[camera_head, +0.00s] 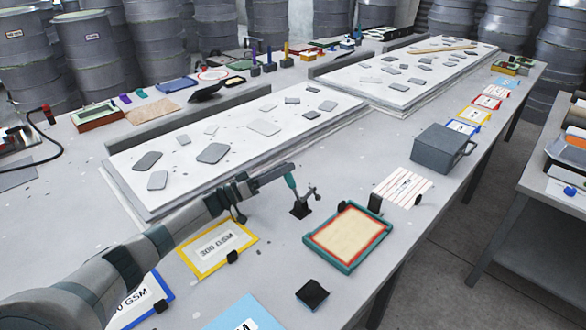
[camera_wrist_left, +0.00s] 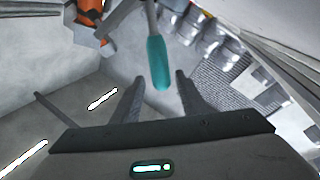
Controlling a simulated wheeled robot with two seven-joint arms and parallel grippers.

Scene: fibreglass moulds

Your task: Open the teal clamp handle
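The clamp (camera_head: 301,208) stands on the table near the middle of the head view, a dark base with a small metal arm to its right. Its teal handle (camera_head: 290,181) points upward at the end of my left gripper (camera_head: 284,172). In the left wrist view the teal handle (camera_wrist_left: 159,63) hangs from a grey rod, and its end lies between the two fingertips of my left gripper (camera_wrist_left: 159,76). The fingers are apart, with a gap visible on each side of the handle. My right gripper is in neither view.
A teal-framed tray (camera_head: 318,250) lies right of the clamp, and a yellow-framed "300 GSM" card (camera_head: 207,266) lies below my left arm. A grey box (camera_head: 432,150) stands further right. A long white mould board (camera_head: 185,182) lies behind the clamp.

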